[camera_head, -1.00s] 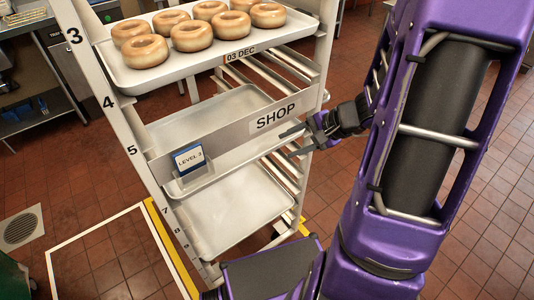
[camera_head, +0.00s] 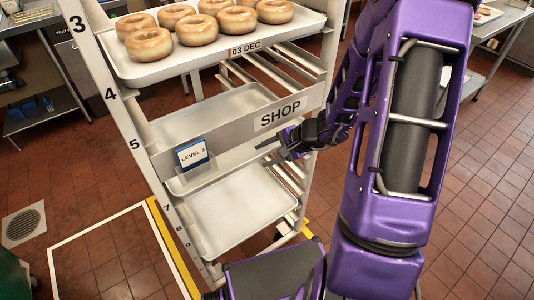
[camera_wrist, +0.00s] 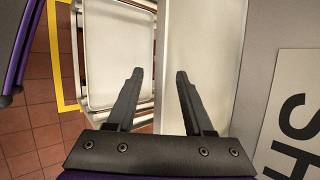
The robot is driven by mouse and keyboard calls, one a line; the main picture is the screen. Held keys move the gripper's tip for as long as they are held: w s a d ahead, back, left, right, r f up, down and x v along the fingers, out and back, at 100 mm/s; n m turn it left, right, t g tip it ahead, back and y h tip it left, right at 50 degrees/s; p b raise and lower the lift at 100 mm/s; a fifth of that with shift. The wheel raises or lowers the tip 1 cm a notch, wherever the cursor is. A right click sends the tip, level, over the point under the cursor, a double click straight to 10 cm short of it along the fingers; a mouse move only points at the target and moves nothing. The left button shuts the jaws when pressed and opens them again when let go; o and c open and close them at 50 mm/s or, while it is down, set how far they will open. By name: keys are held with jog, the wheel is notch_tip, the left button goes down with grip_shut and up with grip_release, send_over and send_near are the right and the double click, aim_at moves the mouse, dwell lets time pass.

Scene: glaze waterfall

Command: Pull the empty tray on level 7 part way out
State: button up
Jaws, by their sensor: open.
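In the head view an empty pale tray (camera_head: 240,208) lies low in the rack, near the 7 mark on the left post; I take it as the level 7 tray. Another empty tray (camera_head: 238,160) sits just above it, below the SHOP panel (camera_head: 235,133). My gripper (camera_head: 266,152) is open and empty at the rack's right side, just below the panel. In the wrist view the fingers (camera_wrist: 159,73) point into the rack; the lower tray (camera_wrist: 116,55) is at left. The edge of a nearer pale surface (camera_wrist: 202,60) shows between the fingertips; contact cannot be told.
A tray of glazed doughnuts (camera_head: 218,50) sits above at level 3. A blue LEVEL 3 card (camera_head: 192,154) stands on the panel's left. The rack's left post (camera_head: 122,120) carries level numbers. Open tiled floor (camera_head: 470,220) lies to the right.

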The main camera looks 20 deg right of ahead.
jog(key=shift+c, duration=0.4)
grip_shut()
dwell(0.9)
